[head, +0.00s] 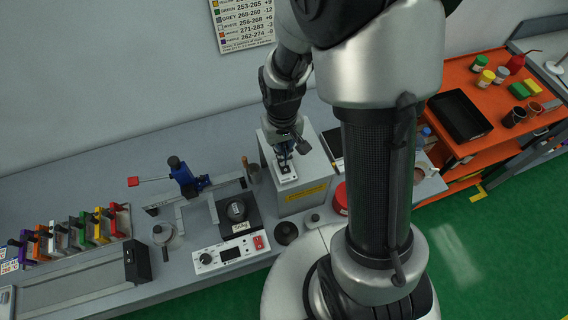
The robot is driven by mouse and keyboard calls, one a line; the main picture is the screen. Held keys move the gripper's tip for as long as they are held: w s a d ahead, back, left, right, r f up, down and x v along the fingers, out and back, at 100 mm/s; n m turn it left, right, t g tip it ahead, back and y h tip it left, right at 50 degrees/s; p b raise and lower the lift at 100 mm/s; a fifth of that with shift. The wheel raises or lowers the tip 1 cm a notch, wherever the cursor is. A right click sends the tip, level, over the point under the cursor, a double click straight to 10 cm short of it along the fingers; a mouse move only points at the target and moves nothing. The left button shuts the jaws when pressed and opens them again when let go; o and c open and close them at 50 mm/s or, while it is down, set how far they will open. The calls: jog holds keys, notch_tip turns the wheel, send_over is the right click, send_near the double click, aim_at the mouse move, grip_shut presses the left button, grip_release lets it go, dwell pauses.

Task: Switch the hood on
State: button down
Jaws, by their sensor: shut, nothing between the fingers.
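A grey box with a yellow label (306,191) stands on the bench in the middle of the head view; it may be the hood, but I cannot tell for sure. A small white panel with dark marks (288,179) is on its top, and a switch there is too small to make out. My gripper (283,160) is shut and empty, pointing down at the top of the box, right by the panel. I cannot tell whether the fingertips touch it. The gripper hides part of the panel and box top.
A white control unit with a display and a red switch (258,242) stands in front, left of the box. A red round container (341,195) is right of the box. Coloured holders (80,234) line the left.

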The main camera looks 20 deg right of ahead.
jog(key=shift+f+b, duration=0.9)
jog(key=shift+f, duration=0.2)
dwell(0.7)
jog(key=shift+r, duration=0.1)
jog(key=shift+r+p, duration=2.7)
jog(key=shift+r, duration=0.8)
jog(key=shift+b, duration=0.3)
jog(key=s+r+t+b, duration=0.1)
jog(key=s+t+b, duration=0.3)
jog(key=s+b, duration=1.1)
jog(key=b, duration=0.5)
jog(key=shift+t, duration=0.3)
